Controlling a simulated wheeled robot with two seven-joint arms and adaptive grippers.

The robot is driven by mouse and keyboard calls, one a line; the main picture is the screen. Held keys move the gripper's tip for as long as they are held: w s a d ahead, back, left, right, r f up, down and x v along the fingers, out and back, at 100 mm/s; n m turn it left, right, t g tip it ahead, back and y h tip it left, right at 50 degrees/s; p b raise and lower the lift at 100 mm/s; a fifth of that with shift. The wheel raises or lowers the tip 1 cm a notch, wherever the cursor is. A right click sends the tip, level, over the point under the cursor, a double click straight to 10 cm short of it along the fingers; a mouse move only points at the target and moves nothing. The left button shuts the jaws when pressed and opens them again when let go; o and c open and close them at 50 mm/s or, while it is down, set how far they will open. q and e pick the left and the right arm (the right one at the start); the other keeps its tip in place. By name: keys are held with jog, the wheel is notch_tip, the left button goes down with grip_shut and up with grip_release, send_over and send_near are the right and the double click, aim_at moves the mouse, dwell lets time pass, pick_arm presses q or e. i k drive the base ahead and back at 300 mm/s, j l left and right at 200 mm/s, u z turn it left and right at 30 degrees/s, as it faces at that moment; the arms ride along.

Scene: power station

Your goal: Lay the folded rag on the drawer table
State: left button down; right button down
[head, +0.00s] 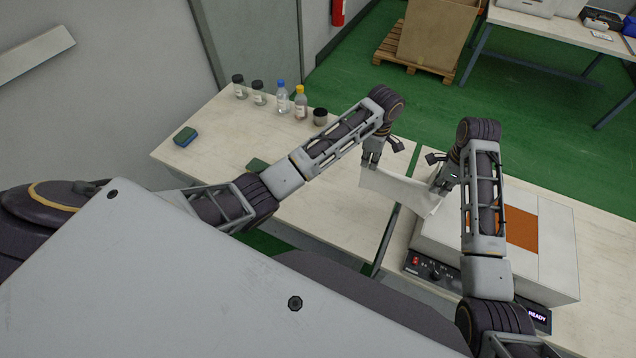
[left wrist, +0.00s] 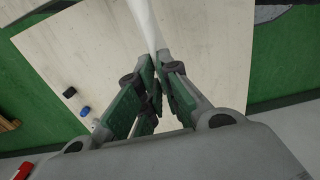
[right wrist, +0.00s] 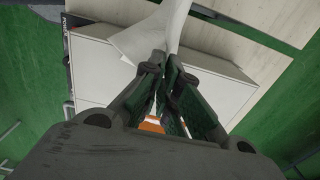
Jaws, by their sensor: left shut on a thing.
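The white rag (head: 400,192) is stretched between my two grippers, above the gap between two pale tabletops. My left gripper (head: 370,163) is shut on its left end; the cloth also shows in the left wrist view (left wrist: 144,25). My right gripper (head: 440,188) is at its right end, with fingertips closed on the cloth (right wrist: 150,38) in the right wrist view. The left pale table (head: 320,205) has a wide bare area under and left of the rag. No drawer fronts show, so I cannot tell which table has drawers.
Several bottles and jars (head: 281,97) line the left table's back edge. A blue-green sponge (head: 185,136) and a green pad (head: 257,165) lie on it. A white boxy device (head: 558,245) with a READY display stands on the right table, below my right arm.

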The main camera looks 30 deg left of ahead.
aim_at(341, 221)
jog(key=j, duration=0.65)
jog(key=i+j, duration=0.15)
jog(key=j, duration=0.5)
